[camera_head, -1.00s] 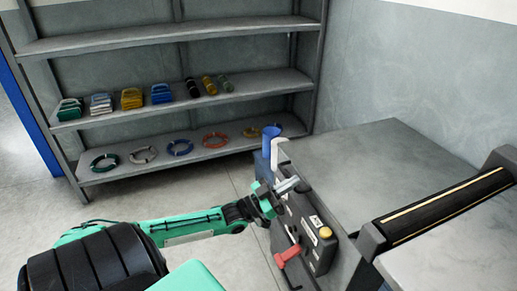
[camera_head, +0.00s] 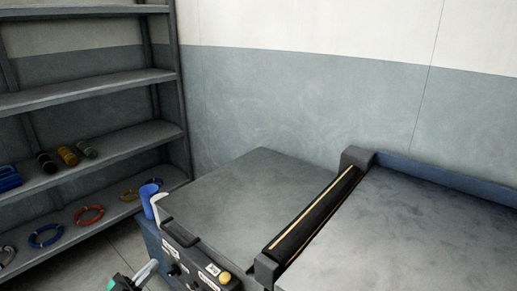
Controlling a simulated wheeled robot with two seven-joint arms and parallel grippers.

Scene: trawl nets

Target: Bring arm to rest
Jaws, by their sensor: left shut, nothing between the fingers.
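My left gripper (camera_head: 147,271) shows only in part at the bottom edge of the head view, left of the middle. Its pale fingers are shut and empty, pointing up and right beside the machine's control panel (camera_head: 184,258). The fingers look close to the panel; I cannot tell whether they touch it. The rest of my left arm is below the picture. My right gripper is not in view.
A grey machine table (camera_head: 250,200) with a black roller (camera_head: 312,222) fills the right. A yellow button (camera_head: 224,278) sits on its panel and a blue cup (camera_head: 148,198) at its corner. Shelves (camera_head: 95,147) with coils and spools stand left; some floor between is clear.

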